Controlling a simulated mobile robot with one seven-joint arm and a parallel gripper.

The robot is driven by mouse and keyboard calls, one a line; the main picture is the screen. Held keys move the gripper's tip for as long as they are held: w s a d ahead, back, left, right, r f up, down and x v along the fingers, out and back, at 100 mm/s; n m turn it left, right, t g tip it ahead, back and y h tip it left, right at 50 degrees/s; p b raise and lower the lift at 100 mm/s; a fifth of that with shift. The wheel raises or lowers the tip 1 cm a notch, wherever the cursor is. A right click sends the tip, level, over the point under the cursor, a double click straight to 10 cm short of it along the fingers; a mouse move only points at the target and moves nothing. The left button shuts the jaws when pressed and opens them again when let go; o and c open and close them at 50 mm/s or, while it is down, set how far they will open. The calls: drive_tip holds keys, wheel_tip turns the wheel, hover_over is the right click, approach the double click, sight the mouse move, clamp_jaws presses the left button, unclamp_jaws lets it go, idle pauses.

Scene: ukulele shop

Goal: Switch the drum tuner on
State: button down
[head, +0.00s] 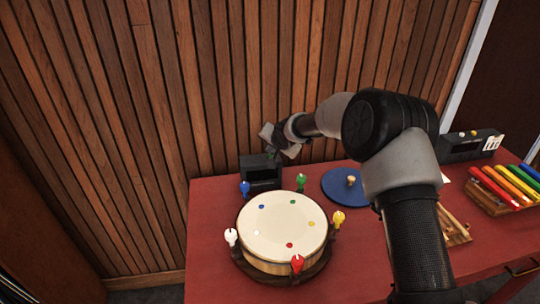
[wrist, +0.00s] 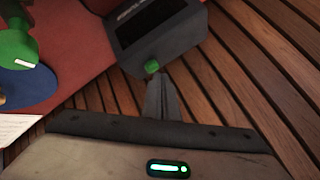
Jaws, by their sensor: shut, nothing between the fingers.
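The drum tuner (head: 262,172) is a dark box with a recessed dark front, standing behind the drum against the slatted wall. In the wrist view the tuner (wrist: 170,40) shows a dark screen face and a small green button (wrist: 152,66) on its edge. My gripper (wrist: 160,82) is shut and empty, its fingertips very close to the green button. I cannot tell whether they touch it. In the head view my gripper (head: 273,153) is just above the top of the tuner. The screen looks dark, and I see no lit display on it.
A drum (head: 282,230) with coloured pegs stands in front of the tuner on the red table (head: 215,280). A blue disc (head: 337,190) with a wooden knob lies to its right. Another dark box (head: 465,148) and coloured bars (head: 505,185) are at the far right. The slatted wall (head: 130,120) is close behind.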

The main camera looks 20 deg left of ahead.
drive_tip(key=shift+f, duration=0.1)
drive_tip(key=shift+f+b, duration=0.4)
drive_tip(key=shift+b, duration=0.3)
drive_tip(key=shift+r, duration=0.55)
drive_tip(key=shift+r+p, duration=1.2)
drive_tip(key=shift+r, duration=1.7)
